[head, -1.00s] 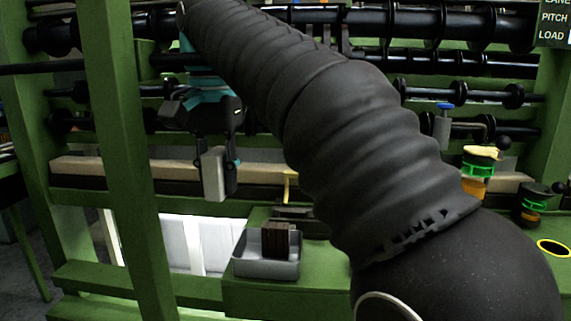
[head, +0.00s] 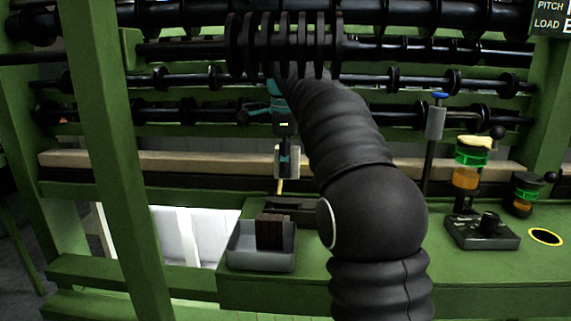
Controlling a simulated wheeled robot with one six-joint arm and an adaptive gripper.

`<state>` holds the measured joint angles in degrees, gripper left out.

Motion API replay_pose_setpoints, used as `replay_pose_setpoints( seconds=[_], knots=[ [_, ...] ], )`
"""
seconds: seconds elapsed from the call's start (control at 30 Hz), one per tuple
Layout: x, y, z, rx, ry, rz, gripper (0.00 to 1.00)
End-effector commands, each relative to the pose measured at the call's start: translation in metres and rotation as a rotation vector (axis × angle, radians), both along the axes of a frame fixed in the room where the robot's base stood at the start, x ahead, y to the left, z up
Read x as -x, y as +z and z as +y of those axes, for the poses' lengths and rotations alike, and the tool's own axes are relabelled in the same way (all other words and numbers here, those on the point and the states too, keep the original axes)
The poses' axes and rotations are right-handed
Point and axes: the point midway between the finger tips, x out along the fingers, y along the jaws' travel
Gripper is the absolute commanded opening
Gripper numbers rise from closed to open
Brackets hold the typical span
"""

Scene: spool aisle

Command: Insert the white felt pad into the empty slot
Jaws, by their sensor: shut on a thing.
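My gripper (head: 286,157) is in the middle of the head view, pointing down in front of the beige rail. It is shut on the white felt pad (head: 295,170), a pale upright block partly hidden by a dark finger. The pad looks clear of the surfaces below it, just above a thin yellow marker (head: 280,187). Below lies a low dark holder (head: 305,204) on the green bench, partly hidden by my arm. I cannot make out the empty slot clearly from here.
A grey tray (head: 262,262) with dark brown blocks (head: 268,232) stands on the green bench front. Right of my arm are a blue-topped post (head: 436,122), an orange and green jar (head: 467,177) and a black control box (head: 483,235). A green post (head: 115,150) rises at left.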

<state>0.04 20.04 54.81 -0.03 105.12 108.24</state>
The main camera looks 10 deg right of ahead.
Motion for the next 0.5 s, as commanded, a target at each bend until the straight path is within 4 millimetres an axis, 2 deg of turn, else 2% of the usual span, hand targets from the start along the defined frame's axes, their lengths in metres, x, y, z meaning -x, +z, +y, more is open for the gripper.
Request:
replay_pose_setpoints(
  seconds=[0.33, 0.5],
  knots=[
    [-0.0006, 0.0003, 0.0034, 0.0, 0.004, -0.001, 0.0],
    [-0.0003, -0.0095, 0.0033, 0.001, 0.004, 0.0, 0.0]
  ],
)
